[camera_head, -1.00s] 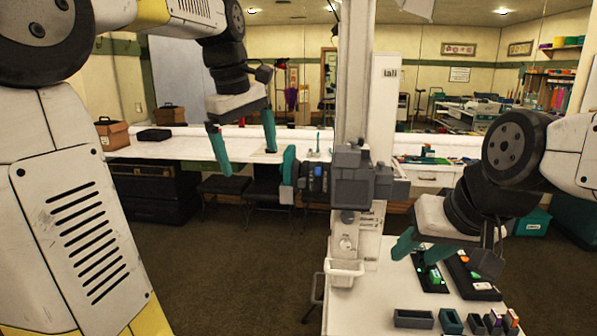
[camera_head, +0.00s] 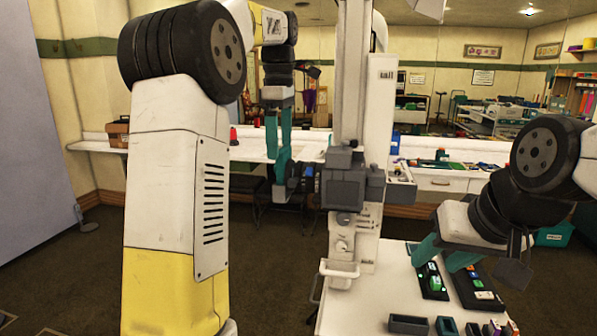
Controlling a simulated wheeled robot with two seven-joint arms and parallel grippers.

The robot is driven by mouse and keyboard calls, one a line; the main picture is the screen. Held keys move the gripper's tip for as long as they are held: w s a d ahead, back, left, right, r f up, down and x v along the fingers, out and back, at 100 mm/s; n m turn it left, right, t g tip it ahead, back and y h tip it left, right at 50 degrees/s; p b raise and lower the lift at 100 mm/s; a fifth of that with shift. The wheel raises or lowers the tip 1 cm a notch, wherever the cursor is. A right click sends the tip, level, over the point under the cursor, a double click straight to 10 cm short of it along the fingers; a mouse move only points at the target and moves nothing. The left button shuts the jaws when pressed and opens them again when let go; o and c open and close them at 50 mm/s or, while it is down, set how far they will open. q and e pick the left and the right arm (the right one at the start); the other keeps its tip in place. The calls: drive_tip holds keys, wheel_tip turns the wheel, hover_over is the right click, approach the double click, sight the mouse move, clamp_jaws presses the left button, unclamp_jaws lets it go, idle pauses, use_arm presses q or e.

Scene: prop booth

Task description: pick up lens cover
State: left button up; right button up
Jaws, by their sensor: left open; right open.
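I cannot pick out a lens cover for certain.
Another black tray (camera_head: 483,303) lies right of the first. A grey open box (camera_head: 407,324), a dark green box (camera_head: 446,326) and several small pieces stand along the front of the table. A white bin (camera_head: 340,275) hangs at its left. Dark floor lies open between the left arm and column.

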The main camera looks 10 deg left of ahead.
sight(281, 164)
use_arm(q)
wheel_tip(281, 164, down, 6)
drive_tip(key=shift+w+d+f, duration=0.1)
drive_tip(key=shift+f, duration=0.1)
drive_tip(key=shift+c, duration=0.4)
drive_tip(key=c, duration=1.3)
drive_tip(key=shift+o, duration=0.2)
drive_tip(key=shift+r, duration=0.1)
